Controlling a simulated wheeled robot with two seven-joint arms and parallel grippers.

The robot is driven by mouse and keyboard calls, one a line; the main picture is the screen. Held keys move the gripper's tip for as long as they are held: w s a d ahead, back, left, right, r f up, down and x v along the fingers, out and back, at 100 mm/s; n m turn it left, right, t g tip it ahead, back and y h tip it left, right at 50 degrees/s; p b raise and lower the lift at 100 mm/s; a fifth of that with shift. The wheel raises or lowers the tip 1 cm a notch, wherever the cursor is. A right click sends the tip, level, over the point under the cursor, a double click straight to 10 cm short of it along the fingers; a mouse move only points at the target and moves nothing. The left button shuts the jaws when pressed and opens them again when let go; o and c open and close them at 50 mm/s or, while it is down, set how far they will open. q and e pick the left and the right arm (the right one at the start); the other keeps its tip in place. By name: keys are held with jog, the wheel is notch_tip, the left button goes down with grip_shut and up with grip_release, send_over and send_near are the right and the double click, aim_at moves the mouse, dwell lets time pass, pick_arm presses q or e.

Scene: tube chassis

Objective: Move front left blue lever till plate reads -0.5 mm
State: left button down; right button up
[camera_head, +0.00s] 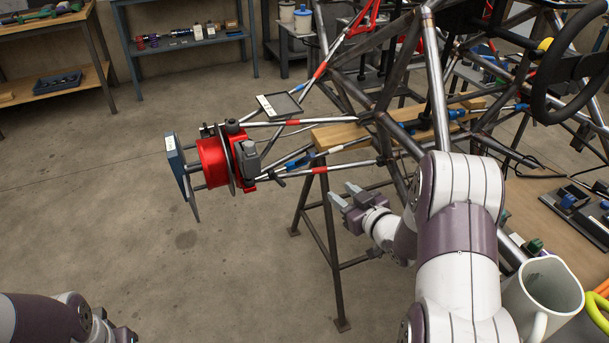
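A blue lever-like piece (301,160) sits on a thin rod of the chassis's front left corner, between the red hub (213,160) and the wooden beam. A blue-grey plate (176,162) with a small white label stands upright at the outer side of the hub. A dark-framed panel (281,105) with a white strip lies above the upper rods. No reading is legible on either. My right gripper (342,194) is below and right of the blue piece, apart from it, empty, its two fingers slightly spread.
The tube chassis (434,80) rests over a wooden beam (340,136) on a dark metal stand (326,250). A white mug (545,290) stands on the right-hand bench, near my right arm. Shelves line the back left. The floor at left is clear.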

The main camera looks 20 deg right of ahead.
aim_at(302, 162)
notch_tip(302, 162, up, 4)
jog(key=a+r+n+t+y, duration=0.1)
jog(key=a+t+y, duration=0.1)
jog(key=b+x, duration=0.1)
jog(key=x, duration=0.5)
jog(key=b+x, duration=0.1)
jog(key=x, duration=0.6)
jog(key=shift+w+f, duration=0.1)
jog(key=shift+f, duration=0.1)
grip_shut()
